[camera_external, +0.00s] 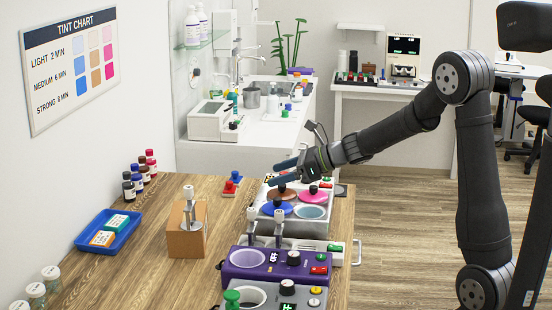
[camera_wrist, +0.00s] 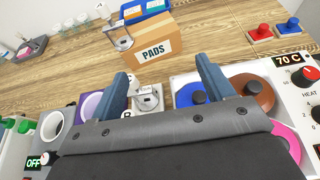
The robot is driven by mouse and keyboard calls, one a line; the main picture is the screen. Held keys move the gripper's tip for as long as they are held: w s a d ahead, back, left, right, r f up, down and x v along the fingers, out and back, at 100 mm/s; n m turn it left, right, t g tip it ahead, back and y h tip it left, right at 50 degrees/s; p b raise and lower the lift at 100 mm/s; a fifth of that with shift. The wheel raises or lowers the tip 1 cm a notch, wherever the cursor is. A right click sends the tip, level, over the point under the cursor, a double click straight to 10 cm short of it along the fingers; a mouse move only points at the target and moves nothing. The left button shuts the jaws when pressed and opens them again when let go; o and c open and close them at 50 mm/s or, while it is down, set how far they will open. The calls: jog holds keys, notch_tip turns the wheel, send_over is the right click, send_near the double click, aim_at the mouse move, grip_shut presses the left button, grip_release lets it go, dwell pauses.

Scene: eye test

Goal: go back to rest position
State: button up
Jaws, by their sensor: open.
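My gripper (camera_external: 279,173) is open, with its two blue fingers apart and nothing between them. It hangs above the back of a white heated tank unit (camera_external: 335,240). The unit holds a brown lid (camera_external: 281,196), a pink lid (camera_external: 319,198) and a blue lid (camera_external: 276,210), plus a pale teal round (camera_external: 309,212). In the wrist view my gripper (camera_wrist: 162,72) also shows, its fingers spread toward a cardboard PADS box (camera_wrist: 152,52). The blue lid (camera_wrist: 188,96) and brown lid (camera_wrist: 252,92) show near the right finger. A display there reads 70 C.
A purple unit (camera_external: 265,268) marked OFF stands in front of the tank. The PADS box (camera_external: 186,238) with a metal holder, a blue tray (camera_external: 95,243), several small bottles (camera_external: 138,180) and red and blue knobbed pieces (camera_external: 231,186) are on the wooden table. Wood between them is bare.

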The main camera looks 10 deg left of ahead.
jog(key=s+d+f, duration=0.1)
jog(key=d+f, duration=0.1)
jog(key=d, duration=0.5)
jog(key=s+d+f, duration=0.2)
jog(key=d, duration=0.5)
jog(key=shift+s+f, duration=0.3)
jog(key=shift+f, duration=0.1)
jog(key=shift+w+d+r, duration=0.1)
jog(key=w+a+r, duration=0.1)
jog(key=a+r, duration=0.1)
jog(key=a, duration=0.5)
jog(key=w+a+r, duration=0.2)
jog(key=a, duration=0.5)
jog(key=shift+w+a+r, duration=0.2)
jog(key=shift+a+r, duration=0.05)
jog(key=shift+r, duration=0.05)
